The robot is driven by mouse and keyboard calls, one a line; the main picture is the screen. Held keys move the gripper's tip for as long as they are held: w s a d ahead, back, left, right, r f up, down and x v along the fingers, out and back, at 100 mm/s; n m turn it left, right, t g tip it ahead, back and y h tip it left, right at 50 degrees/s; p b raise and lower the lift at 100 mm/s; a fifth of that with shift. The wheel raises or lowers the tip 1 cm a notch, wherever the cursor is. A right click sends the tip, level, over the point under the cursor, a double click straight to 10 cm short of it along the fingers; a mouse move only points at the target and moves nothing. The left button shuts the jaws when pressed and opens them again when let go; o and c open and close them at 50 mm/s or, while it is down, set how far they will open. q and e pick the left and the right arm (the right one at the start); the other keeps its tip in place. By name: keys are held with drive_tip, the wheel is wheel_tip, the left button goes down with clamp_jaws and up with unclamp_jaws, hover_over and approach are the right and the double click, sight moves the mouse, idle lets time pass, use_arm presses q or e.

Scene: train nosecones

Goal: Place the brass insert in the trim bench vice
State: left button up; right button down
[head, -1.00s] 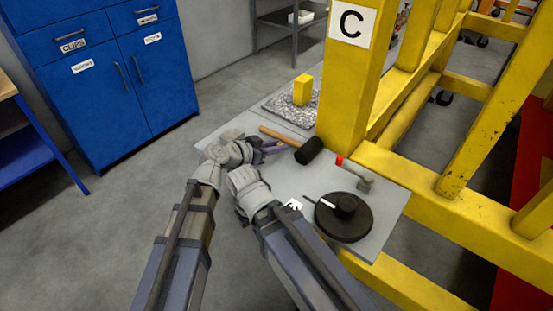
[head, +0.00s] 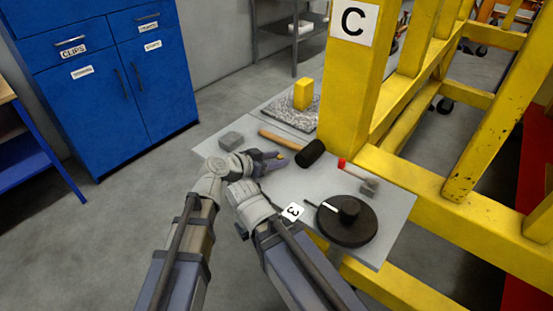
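My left gripper (head: 272,158) is over the near left part of the grey bench, its fingers pointing right. A small brass-coloured piece (head: 283,162), which looks like the brass insert, shows at its fingertips. The fingers appear closed on it, but it is very small in the picture. My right arm's wrist is beside the left one at the bench's near edge, and I cannot make out its fingers. I cannot identify the vice for certain; a plain grey block (head: 231,140) sits at the bench's left corner, just beyond my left wrist.
A black mallet (head: 310,152) lies behind my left gripper. A red-ended tool (head: 358,177) and a round black fixture (head: 347,219) are to the right. A yellow block (head: 303,94) stands on a speckled pad behind. The yellow frame (head: 345,100) bounds the bench's right side.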

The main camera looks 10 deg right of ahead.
use_arm(q)
drive_tip(key=shift+o, duration=0.5)
